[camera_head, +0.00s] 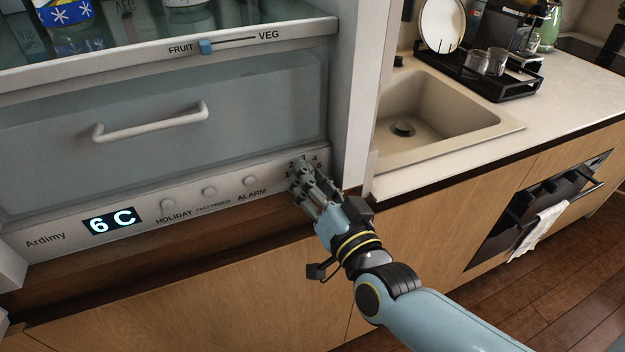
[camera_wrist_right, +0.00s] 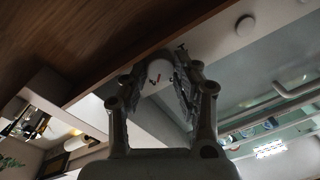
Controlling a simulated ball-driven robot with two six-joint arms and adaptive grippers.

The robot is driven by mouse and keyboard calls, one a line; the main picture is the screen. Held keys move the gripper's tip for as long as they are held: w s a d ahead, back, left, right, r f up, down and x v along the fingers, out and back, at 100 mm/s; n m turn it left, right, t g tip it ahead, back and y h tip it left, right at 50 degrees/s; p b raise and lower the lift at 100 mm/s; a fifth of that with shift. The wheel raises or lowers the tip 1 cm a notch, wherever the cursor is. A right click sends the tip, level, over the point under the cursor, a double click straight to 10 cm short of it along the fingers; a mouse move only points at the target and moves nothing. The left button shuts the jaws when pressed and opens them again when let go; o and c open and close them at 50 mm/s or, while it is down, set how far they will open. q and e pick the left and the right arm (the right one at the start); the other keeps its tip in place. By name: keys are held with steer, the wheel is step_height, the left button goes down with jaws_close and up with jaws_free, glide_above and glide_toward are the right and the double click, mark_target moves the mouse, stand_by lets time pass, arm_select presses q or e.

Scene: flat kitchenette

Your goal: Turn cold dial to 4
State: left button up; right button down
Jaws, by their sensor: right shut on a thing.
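The cold dial sits at the right end of the fridge's lower panel (camera_head: 130,212); the numbers around it, including a 4, show in the head view, but my fingers hide most of the dial. The display (camera_head: 112,220) reads 6 C. My left gripper is not in view.
Buttons labelled HOLIDAY, FAST FREEZE and ALARM (camera_head: 250,181) line the panel left of the dial. A drawer with a handle (camera_head: 150,122) is above. A FRUIT/VEG slider (camera_head: 206,47) is higher up. The sink (camera_head: 430,110) and counter lie to the right.

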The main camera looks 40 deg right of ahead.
stand_by(0.3)
steer(key=c, duration=1)
jaws_free()
steer(key=shift+s, duration=0.2)
steer(key=s+a, duration=0.2)
steer(key=s, duration=0.9)
steer(key=shift+s+f, duration=0.2)
steer(key=shift+f, duration=0.15)
steer(key=shift+a, duration=0.1)
